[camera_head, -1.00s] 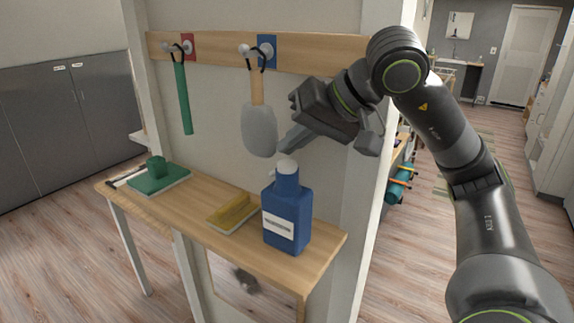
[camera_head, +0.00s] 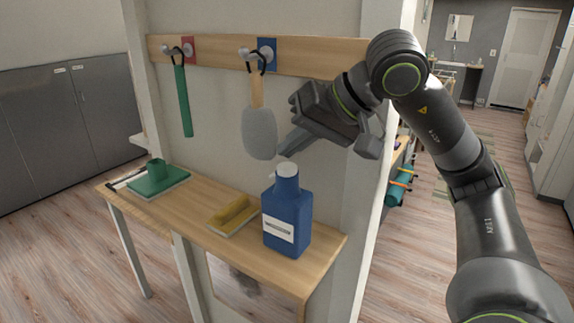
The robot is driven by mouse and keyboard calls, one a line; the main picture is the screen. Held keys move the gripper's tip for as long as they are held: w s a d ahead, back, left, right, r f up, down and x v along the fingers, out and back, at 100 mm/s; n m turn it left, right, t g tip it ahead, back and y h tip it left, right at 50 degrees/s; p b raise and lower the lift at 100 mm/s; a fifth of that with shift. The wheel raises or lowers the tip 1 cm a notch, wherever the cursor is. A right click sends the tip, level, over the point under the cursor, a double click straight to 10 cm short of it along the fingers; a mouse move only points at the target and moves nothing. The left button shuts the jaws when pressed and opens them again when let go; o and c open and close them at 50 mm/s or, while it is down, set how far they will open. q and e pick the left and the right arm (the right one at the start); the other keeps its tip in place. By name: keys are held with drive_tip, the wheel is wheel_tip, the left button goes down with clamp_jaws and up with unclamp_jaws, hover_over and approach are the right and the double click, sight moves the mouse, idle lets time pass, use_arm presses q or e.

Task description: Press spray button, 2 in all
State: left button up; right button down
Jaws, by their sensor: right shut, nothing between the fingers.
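A blue spray bottle (camera_head: 287,216) with a white label stands upright on the right part of a narrow wooden shelf table. Its light grey-white top button (camera_head: 287,169) faces up, with a small nozzle to the left. My right gripper (camera_head: 287,150) is shut and empty. Its fingertips point down and left and appear just above the button, with a small gap in the picture. Whether they touch cannot be told for sure. My left gripper is not in view.
The wooden table (camera_head: 310,272) also holds a yellow-handled float (camera_head: 233,211) and a green-handled float (camera_head: 158,177). Above, a wooden rail (camera_head: 215,55) carries a hanging green tool (camera_head: 183,100) and a grey padded brush (camera_head: 259,132). Open floor lies to the right.

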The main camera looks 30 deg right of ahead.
sight(293, 168)
idle(0.7)
drive_tip(key=shift+f+b, duration=0.45)
drive_tip(key=shift+b, duration=0.05)
drive_tip(key=shift+f+b, duration=0.5)
idle(0.5)
drive_tip(key=shift+r, duration=0.1)
drive_tip(key=shift+r+p, duration=0.75)
drive_tip(key=shift+r, duration=0.1)
drive_tip(key=shift+r, duration=0.1)
wheel_tip(293, 168, up, 5)
drive_tip(key=p, duration=0.4)
idle(0.3)
